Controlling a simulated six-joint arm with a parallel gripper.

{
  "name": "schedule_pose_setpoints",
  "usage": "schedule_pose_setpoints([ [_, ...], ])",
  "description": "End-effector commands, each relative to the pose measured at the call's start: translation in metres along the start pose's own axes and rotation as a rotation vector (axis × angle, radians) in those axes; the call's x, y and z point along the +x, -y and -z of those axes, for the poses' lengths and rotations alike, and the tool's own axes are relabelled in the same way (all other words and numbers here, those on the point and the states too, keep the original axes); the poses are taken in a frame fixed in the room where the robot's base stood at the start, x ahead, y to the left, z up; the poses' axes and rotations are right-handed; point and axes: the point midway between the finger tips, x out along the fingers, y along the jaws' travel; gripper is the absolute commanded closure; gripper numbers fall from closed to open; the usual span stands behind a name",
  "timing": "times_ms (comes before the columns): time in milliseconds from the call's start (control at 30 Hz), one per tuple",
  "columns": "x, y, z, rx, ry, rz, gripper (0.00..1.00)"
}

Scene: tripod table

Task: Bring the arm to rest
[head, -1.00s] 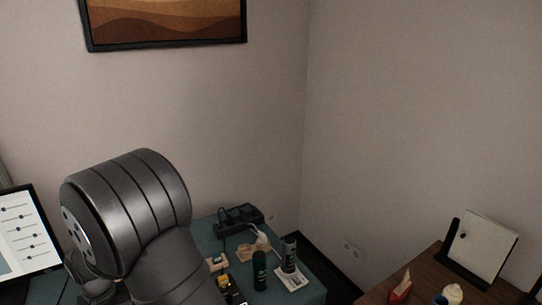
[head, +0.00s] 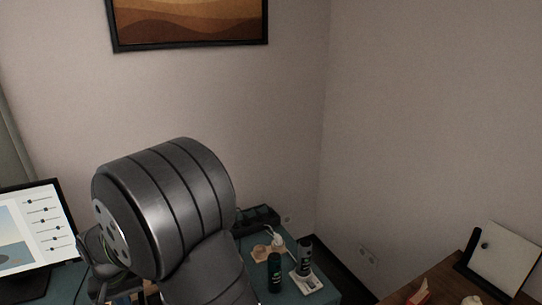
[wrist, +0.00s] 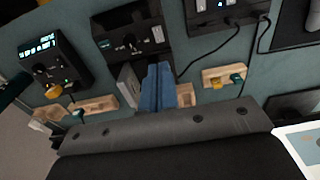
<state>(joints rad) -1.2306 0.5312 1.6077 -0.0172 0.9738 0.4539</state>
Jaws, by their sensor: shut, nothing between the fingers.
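My gripper (wrist: 158,86) shows in the wrist view as two blue fingers side by side, pressed together with nothing between them. It points over the teal table top (wrist: 185,55), above several black devices and small wooden holders. I cannot tell how high it is above them. In the head view my large grey arm link fills the lower left and hides much of the table. The gripper cannot be made out there.
A monitor (head: 38,235) is at left. A brown desk (head: 445,290) is at right. The wrist view shows black devices (wrist: 55,60) with cables.

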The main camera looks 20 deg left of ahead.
Motion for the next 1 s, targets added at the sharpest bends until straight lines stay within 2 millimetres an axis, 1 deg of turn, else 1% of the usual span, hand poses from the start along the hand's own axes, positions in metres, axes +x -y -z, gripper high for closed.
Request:
schedule_pose_setpoints([
  [33,-0.008,0.001,-0.003,-0.002,-0.013,0.001,1.00],
  [200,-0.030,0.001,-0.011,-0.002,-0.049,0.000,1.00],
  [400,-0.052,0.000,-0.021,-0.001,-0.085,0.000,1.00],
  [500,-0.059,0.000,-0.024,-0.001,-0.097,0.000,1.00],
  [700,-0.065,-0.001,-0.028,0.001,-0.108,0.000,1.00],
  [1000,-0.066,-0.001,-0.028,0.001,-0.109,0.000,1.00],
])
